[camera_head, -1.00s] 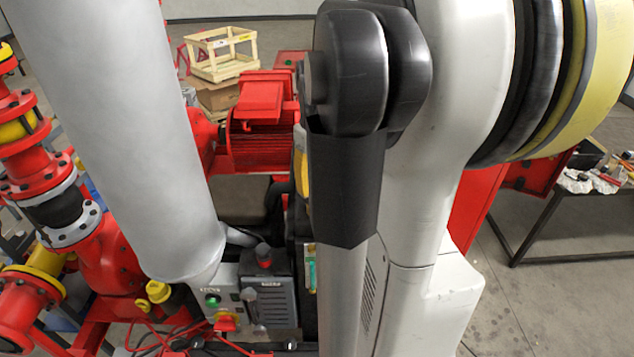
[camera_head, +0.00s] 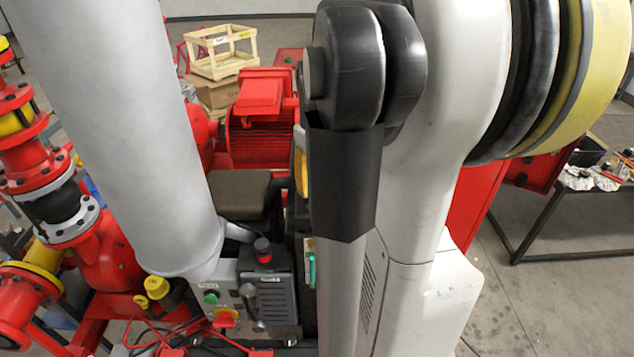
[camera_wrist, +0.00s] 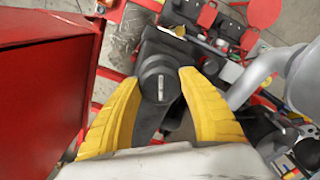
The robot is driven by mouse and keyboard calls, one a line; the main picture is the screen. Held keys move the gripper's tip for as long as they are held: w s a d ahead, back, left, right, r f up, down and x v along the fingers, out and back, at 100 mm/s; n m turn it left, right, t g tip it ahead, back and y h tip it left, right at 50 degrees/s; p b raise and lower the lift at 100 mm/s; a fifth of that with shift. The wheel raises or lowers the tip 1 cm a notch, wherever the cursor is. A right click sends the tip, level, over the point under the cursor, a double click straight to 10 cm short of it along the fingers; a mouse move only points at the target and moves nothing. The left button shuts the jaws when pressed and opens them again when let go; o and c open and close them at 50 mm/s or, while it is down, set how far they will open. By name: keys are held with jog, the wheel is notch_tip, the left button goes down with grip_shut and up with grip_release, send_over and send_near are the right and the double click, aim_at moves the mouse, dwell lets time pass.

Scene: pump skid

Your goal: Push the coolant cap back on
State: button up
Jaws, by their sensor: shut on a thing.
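In the wrist view, a round dark cap (camera_wrist: 158,79) with a small pale mark on its top sits between the two yellow fingers of my gripper (camera_wrist: 160,76). I take it to be the coolant cap. The fingers are shut on its sides. A dark body lies right behind and below the cap. I cannot tell whether the cap touches it or is seated. In the head view my arm fills the middle, and neither gripper nor cap can be made out.
A red panel (camera_wrist: 40,95) stands close at left in the wrist view, and a grey pipe (camera_wrist: 258,75) at right. In the head view, a red motor (camera_head: 262,120), a grey control box (camera_head: 275,300) and a dark block (camera_head: 240,194) are near my arm.

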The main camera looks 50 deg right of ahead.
jog(key=o, duration=1.3)
jog(key=shift+o, duration=0.2)
notch_tip(320, 180, up, 12)
